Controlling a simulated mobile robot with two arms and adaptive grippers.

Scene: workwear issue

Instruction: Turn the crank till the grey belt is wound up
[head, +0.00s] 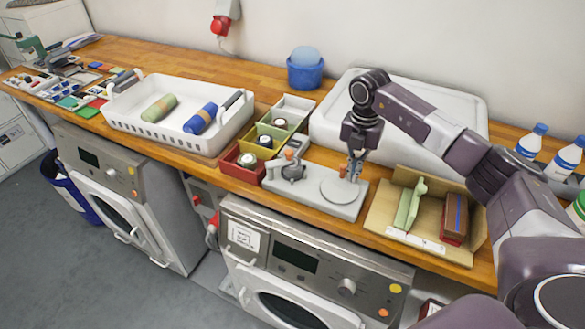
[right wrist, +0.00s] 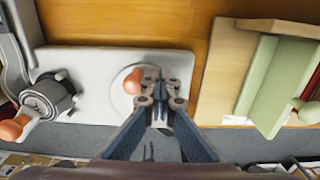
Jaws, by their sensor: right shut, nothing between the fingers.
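A light grey winder board (head: 317,199) lies on the wooden counter. On its right part is a flat round disc (head: 346,189) with an orange knob (right wrist: 133,81), which looks like the crank. On its left part stands a small grey and dark spool-like device (right wrist: 48,98) with another orange knob (right wrist: 12,129). My right gripper (head: 353,171) is over the disc, shut and empty; in the right wrist view its fingertips (right wrist: 160,88) are just right of the disc's knob, and I cannot tell whether they touch it. I cannot make out the grey belt clearly. My left gripper is not in view.
Right of the board is a cardboard tray (head: 381,214) with a green piece (head: 410,204) and a red-brown box (head: 454,218). Red, olive and cream bins (head: 239,174) stand left. A white basket (head: 150,140) holds two rolls. A large white tub (head: 330,112) is behind.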

